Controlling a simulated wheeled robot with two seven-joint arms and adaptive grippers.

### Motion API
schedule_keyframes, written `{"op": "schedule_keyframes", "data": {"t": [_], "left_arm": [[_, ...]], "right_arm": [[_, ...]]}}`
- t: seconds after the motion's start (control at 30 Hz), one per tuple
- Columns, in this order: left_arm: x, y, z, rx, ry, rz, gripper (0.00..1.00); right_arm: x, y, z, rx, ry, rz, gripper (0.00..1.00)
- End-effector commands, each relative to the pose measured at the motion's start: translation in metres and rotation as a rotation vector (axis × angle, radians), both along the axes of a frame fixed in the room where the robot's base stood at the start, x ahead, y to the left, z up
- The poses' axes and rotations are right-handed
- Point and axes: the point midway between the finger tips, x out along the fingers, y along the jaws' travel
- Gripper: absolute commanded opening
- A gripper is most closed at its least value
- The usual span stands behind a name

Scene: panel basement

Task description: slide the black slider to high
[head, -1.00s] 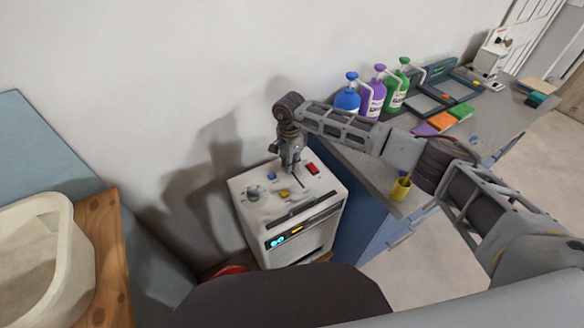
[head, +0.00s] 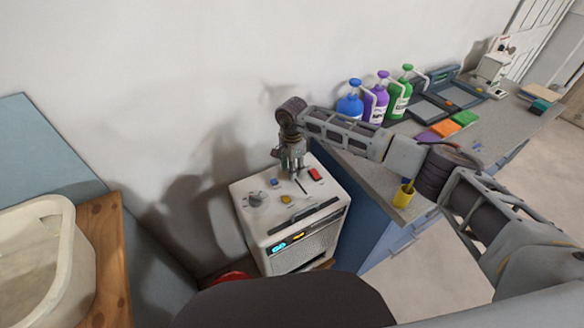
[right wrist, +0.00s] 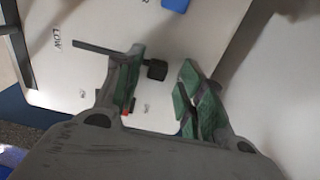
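The white control box (head: 262,226) stands against the wall, with its slider slot (head: 301,187) on the top. My right gripper (head: 296,170) points down over the back part of that top. In the right wrist view, the black slider (right wrist: 157,69) shows between the two green fingertips of the right gripper (right wrist: 160,82), which are apart. There is a visible gap on the slider's right; contact on its left cannot be told. The dark slot (right wrist: 92,48) runs left from behind the left finger, near the printed word LOW (right wrist: 57,42). My left gripper is not in view.
The box top also has a grey knob (head: 256,199), a blue button (head: 275,182), a yellow button (head: 286,199) and a red switch (head: 316,174). A grey counter with bottles (head: 376,103) and a yellow cup (head: 404,195) is to the right. A white basin (head: 35,250) is at left.

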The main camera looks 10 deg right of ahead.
Motion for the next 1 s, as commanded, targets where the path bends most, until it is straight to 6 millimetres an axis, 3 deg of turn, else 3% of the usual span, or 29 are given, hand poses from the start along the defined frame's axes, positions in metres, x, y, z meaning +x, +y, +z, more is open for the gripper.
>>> {"op": "schedule_keyframes", "data": {"t": [0.27, 0.8, 1.0], "left_arm": [[0.0, -0.001, 0.0, -0.001, 0.0, 0.001, 0.3], [0.0, -0.001, 0.0, -0.001, -0.001, 0.001, 0.3], [0.0, -0.001, 0.0, -0.001, -0.001, 0.001, 0.3]], "right_arm": [[0.001, 0.0, 0.021, 0.001, -0.003, 0.0, 0.39], [0.001, 0.001, 0.097, 0.0, -0.003, 0.0, 0.39], [0.001, 0.001, 0.114, 0.002, -0.001, 0.0, 0.39]]}}
